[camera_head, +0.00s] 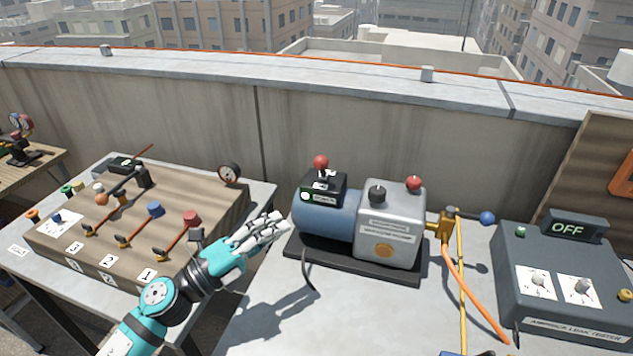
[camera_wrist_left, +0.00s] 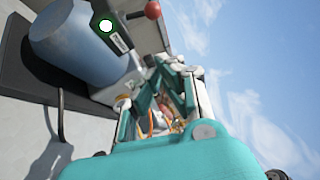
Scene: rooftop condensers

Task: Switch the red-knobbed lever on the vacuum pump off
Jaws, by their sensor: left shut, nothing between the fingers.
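The vacuum pump (camera_head: 386,245) has a blue cylinder and a silver housing on a dark base plate. Its red-knobbed lever (camera_head: 321,162) stands up from a black switch box (camera_head: 324,188) above the blue cylinder. A round green-ringed lamp (camera_head: 305,196) on that box looks lit. In the left wrist view the red knob (camera_wrist_left: 152,10) shows at the top, beyond the fingers. My left gripper (camera_head: 283,222) is shut and empty, just left of the pump and below the lever, apart from it. My right gripper is not in view.
A wooden manifold board (camera_head: 140,215) with several levers lies on the left table. A blue-handled valve (camera_head: 487,218) with an orange hose stands right of the pump. A grey leak tester (camera_head: 565,275) with an OFF sign is at the right. A parapet runs behind.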

